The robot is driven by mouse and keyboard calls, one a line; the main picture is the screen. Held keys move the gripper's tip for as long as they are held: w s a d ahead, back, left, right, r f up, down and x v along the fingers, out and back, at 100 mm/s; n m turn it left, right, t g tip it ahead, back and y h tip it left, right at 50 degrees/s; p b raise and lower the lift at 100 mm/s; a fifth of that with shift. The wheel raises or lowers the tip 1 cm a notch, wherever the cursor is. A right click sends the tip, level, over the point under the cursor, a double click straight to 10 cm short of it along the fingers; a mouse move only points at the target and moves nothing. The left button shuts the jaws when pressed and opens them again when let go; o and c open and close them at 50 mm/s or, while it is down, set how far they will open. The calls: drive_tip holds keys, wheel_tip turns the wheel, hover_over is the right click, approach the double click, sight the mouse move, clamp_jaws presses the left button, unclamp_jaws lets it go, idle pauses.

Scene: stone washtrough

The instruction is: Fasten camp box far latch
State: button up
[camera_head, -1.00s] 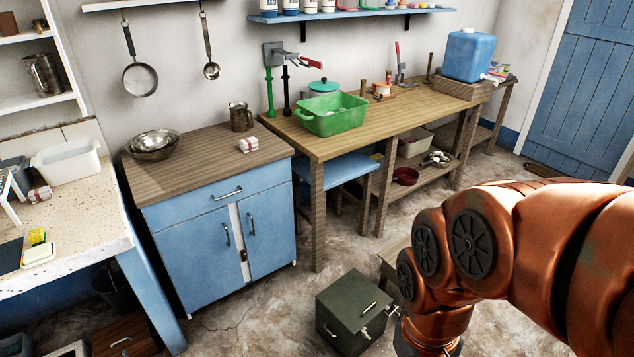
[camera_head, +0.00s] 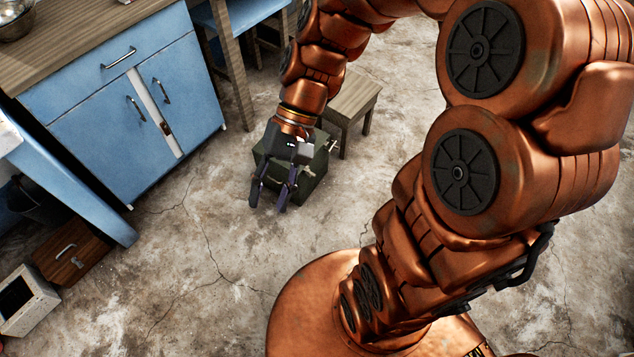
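The camp box (camera_head: 310,188) is a dark green box on the stone floor in the middle of the head view. My arm and gripper cover much of its top and left side. Pale metal fittings show at its right side, one of them a latch-like piece (camera_head: 333,146) at the far right edge. I cannot tell whether it is fastened. My gripper (camera_head: 269,204) hangs in front of the box with its two dark fingers apart and pointing down. Nothing shows between the fingers. I cannot tell whether they touch the box.
A small wooden stool (camera_head: 352,105) stands close behind the box at the right. A blue cabinet (camera_head: 130,110) stands to the left, with a brown wooden case (camera_head: 75,250) and a pale box (camera_head: 25,300) on the floor. The floor left of the camp box is clear.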

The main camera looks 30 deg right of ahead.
drive_tip(key=w+d+f+m+t+y+b, duration=0.2)
drive_tip(key=w+f+m+t+y+b, duration=0.5)
drive_tip(key=w+f+b, duration=0.95)
drive_tip(key=m+t+h+b, duration=0.5)
drive_tip(key=m+t+b, duration=0.9)
drive_tip(key=m, duration=0.5)
approach(310, 173)
drive_tip(key=w+a+g+b, duration=0.1)
drive_tip(key=w+a, duration=0.1)
drive_tip(key=w, duration=0.3)
drive_tip(key=shift+b+x, duration=0.35)
drive_tip(key=shift+x, duration=0.4)
